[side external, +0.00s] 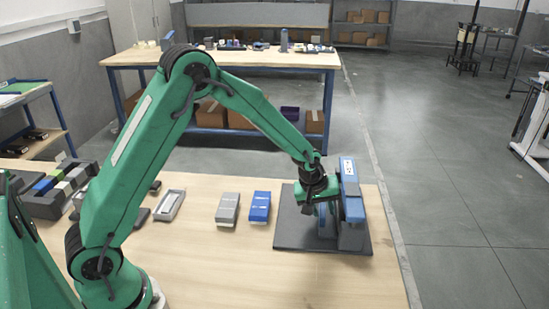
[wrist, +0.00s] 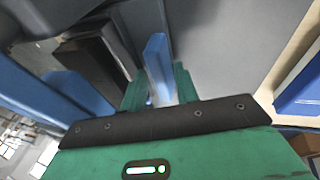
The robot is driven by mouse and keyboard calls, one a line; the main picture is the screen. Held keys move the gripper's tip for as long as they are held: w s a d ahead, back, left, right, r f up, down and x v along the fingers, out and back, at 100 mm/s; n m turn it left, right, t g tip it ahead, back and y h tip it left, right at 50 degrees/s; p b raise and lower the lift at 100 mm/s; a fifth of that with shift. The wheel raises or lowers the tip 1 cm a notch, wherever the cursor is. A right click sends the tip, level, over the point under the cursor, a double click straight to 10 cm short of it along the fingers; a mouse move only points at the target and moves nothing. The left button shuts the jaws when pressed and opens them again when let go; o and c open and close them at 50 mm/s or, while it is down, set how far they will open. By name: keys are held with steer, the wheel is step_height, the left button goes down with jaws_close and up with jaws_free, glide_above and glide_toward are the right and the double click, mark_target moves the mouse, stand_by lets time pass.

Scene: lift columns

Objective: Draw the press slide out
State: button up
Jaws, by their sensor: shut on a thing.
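The press (side external: 350,190) stands on a dark grey base plate (side external: 300,236), with blue upper parts over a grey body. My gripper (side external: 324,208) is at the left side of the press, low over the plate. In the wrist view, my green fingertips (wrist: 159,88) are closed on both sides of an upright blue bar, the press slide (wrist: 156,62). The press's dark body and its blue parts (wrist: 75,92) show to the left of the bar. The side view does not show the slide clearly behind my gripper, so how far out it sits cannot be told.
A blue block (side external: 260,206) and a grey block (side external: 228,208) lie on the wooden table left of the plate. A grey open tray (side external: 170,205) and a dark compartment box (side external: 50,195) are further left. Bare table (side external: 270,285) lies in front.

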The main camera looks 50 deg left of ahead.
steer(key=shift+s+a+f, duration=0.25)
steer(key=shift+s+a, duration=0.15)
steer(key=shift+c, duration=0.9)
steer(key=shift+y, duration=0.3)
steer(key=shift+s+a, duration=3.5)
steer(key=shift+s, duration=0.15)
steer(key=o, duration=0.5)
steer(key=shift+r, duration=0.1)
steer(key=shift+w+r, duration=0.1)
